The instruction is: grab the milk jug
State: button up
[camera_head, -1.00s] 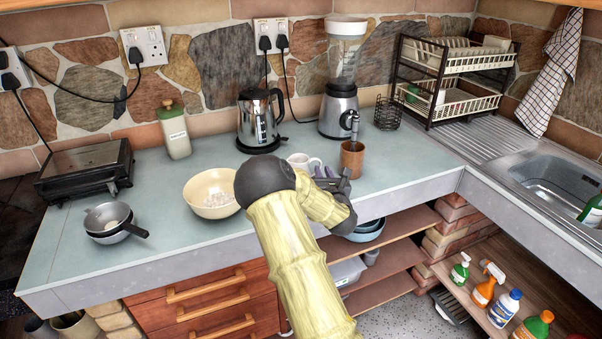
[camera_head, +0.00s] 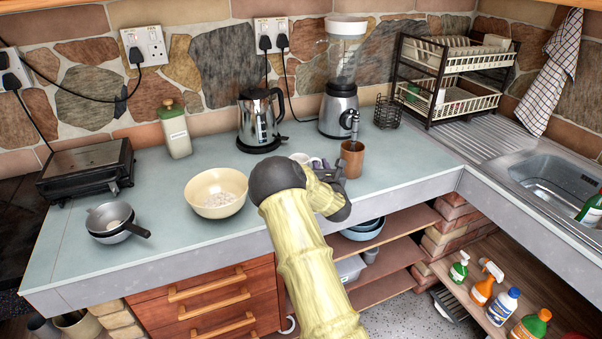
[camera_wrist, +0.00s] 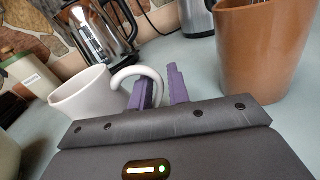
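The white jug (camera_head: 300,158) stands on the counter, mostly hidden behind my arm in the head view. In the wrist view the white jug (camera_wrist: 82,97) is at the left, upright on the counter, with its looped handle (camera_wrist: 150,70) toward my gripper. My gripper (camera_wrist: 162,82) has two purple fingers, apart with a gap between them. The outer part of the handle appears in line with that gap, with the left finger overlapping the loop. I cannot tell whether the fingers touch it. In the head view my gripper (camera_head: 327,165) is low beside the jug.
A brown cup (camera_head: 352,160) stands close to the right of my gripper. A cream bowl (camera_head: 216,204) is to the left. A kettle (camera_head: 260,122) and a blender (camera_head: 338,112) stand behind. The counter's front edge lies beneath my arm.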

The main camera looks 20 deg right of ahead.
dwell(0.3)
grip_shut()
jog(key=shift+r, duration=0.1)
jog(key=shift+r, duration=0.1)
jog(key=shift+r, duration=4.85)
